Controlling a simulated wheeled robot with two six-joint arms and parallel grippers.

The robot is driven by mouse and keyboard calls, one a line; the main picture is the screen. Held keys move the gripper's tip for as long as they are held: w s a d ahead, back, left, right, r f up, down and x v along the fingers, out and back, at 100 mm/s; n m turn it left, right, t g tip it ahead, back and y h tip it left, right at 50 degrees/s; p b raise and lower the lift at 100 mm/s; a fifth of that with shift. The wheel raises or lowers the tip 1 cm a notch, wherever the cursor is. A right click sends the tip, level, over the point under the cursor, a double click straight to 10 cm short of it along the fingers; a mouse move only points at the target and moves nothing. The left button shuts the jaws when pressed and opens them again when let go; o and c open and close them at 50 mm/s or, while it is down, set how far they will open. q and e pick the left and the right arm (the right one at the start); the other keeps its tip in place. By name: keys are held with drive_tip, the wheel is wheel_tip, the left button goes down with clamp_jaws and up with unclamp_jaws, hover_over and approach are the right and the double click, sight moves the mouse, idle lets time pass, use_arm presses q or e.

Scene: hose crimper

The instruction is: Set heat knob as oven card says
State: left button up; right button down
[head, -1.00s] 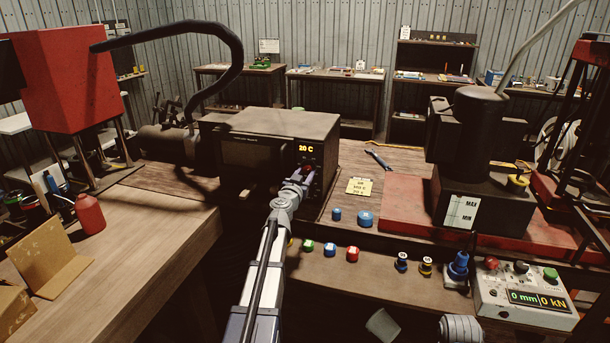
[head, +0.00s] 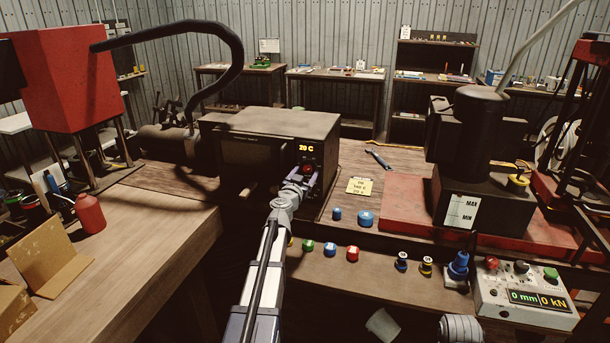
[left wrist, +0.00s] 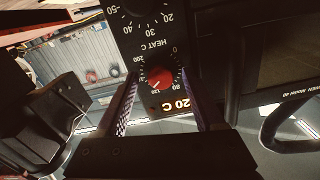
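The oven (head: 270,125) is a dark box with a display (head: 306,149) reading 20 C. Its red heat knob (head: 308,169) shows just above my left gripper (head: 302,184). In the left wrist view the panel is upside down, and the knob (left wrist: 160,78) sits between the spread fingers of my left gripper (left wrist: 163,88), with a gap on both sides. The knob's white mark seems to point near 120 on the HEAT C scale. A yellow card (head: 360,186) lies on the table right of the oven; its small text is hard to read.
A second scale (left wrist: 148,20) is next to the heat scale on the panel. Blue caps (head: 365,218) and a wrench (head: 378,160) lie right of the oven. A red plate (head: 400,213) bears a dark machine (head: 470,140). A red bottle (head: 90,215) stands at left.

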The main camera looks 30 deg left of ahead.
use_arm(q)
drive_tip(key=v, duration=0.7)
drive_tip(key=shift+s, duration=0.4)
drive_tip(key=shift+d, duration=0.1)
